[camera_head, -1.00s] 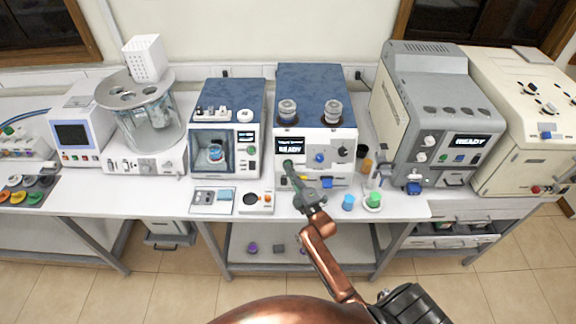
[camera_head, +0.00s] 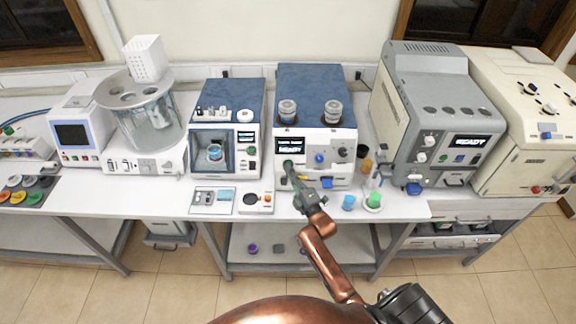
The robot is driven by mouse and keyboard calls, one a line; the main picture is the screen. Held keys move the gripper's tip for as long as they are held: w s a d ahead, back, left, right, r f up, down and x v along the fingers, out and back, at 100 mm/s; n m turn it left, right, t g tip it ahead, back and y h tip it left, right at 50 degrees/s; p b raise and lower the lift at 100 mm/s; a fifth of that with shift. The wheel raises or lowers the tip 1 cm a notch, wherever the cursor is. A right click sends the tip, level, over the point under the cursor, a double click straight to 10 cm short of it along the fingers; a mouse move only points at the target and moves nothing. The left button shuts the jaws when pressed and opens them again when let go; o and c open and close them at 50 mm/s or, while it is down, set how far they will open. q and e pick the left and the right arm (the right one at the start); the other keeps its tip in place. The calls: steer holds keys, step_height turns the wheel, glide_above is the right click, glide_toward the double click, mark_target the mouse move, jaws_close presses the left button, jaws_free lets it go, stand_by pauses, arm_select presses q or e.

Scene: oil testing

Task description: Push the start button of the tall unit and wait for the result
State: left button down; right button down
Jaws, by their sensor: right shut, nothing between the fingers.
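The tall blue-topped unit (camera_head: 315,92) stands at the middle of the bench, with two metal-capped cups on top. Its dark screen (camera_head: 291,146) shows lit text that looks like READY. A blue knob (camera_head: 319,158) sits on its white front panel. My right gripper (camera_head: 289,168) is shut and empty, its tips at the panel's left side just below the screen. The tips hide the spot behind them, so the start button cannot be made out there, and I cannot tell whether they touch it. My left gripper is not in view.
A smaller blue-topped unit (camera_head: 228,98) with a window stands close on the left. A grey unit (camera_head: 427,85) stands on the right. A blue cup (camera_head: 348,202) and a green cup (camera_head: 374,200) stand near the bench's front edge, right of my wrist.

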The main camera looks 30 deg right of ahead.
steer(key=shift+w, duration=0.1)
steer(key=shift+w+d+f, duration=0.2)
steer(key=shift+w+d+f+b, duration=0.15)
steer(key=shift+w+d+b, duration=0.15)
steer(key=shift+b, duration=0.2)
stand_by(0.9)
steer(key=shift+a, duration=0.1)
steer(key=shift+s+a+r+p, duration=0.3)
steer(key=shift+s+a+p, duration=0.1)
steer(key=shift+s+p, duration=0.25)
